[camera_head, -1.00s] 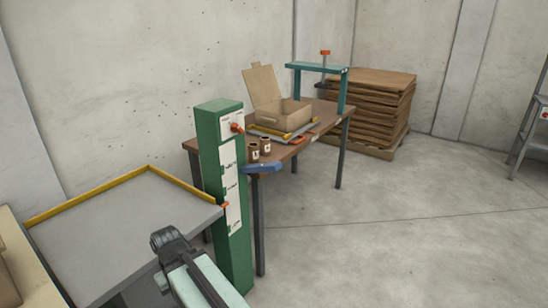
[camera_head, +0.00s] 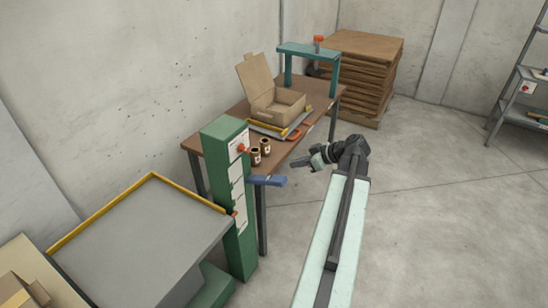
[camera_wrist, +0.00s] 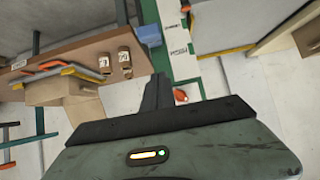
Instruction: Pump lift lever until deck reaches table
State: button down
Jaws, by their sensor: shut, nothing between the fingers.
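The green lift column (camera_head: 232,200) stands upright between deck and table, with white labels and an orange knob (camera_head: 242,148) near its top. The blue lift lever (camera_head: 268,181) sticks out to the right from the column, roughly level. It shows partly in the wrist view (camera_wrist: 150,36). The grey deck (camera_head: 140,240), with yellow edges, sits left of the column and looks lower than the brown table (camera_head: 207,138). An orange marker (camera_head: 235,213) is at the deck's corner by the column. My gripper (camera_head: 295,164) is shut and empty, just right of the lever's end and apart from it.
On the table are an open cardboard box (camera_head: 276,104), two brown jars (camera_head: 260,150) and a teal frame (camera_head: 310,50). Stacked brown sheets (camera_head: 362,70) stand behind. A shelf (camera_head: 520,105) is at the far right. The floor right of my arm is clear.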

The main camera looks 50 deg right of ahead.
jog(key=shift+s+d+r, duration=0.2)
jog(key=shift+d, duration=0.15)
jog(key=b, duration=0.7)
send_over(282, 179)
jog(key=w, duration=0.1)
notch_tip(282, 179, down, 7)
jog(key=shift+a+r, duration=0.15)
jog(key=shift+r, duration=0.05)
jog(key=shift+s+f+b, duration=0.2)
jog(key=shift+f+b, duration=0.4)
jog(key=shift+f, duration=0.05)
jog(key=shift+s+f+b, duration=0.2)
jog(key=shift+f+b, duration=0.35)
jog(key=shift+f, duration=0.05)
jog(key=shift+s+f+b, duration=0.25)
jog(key=shift+f+b, duration=0.05)
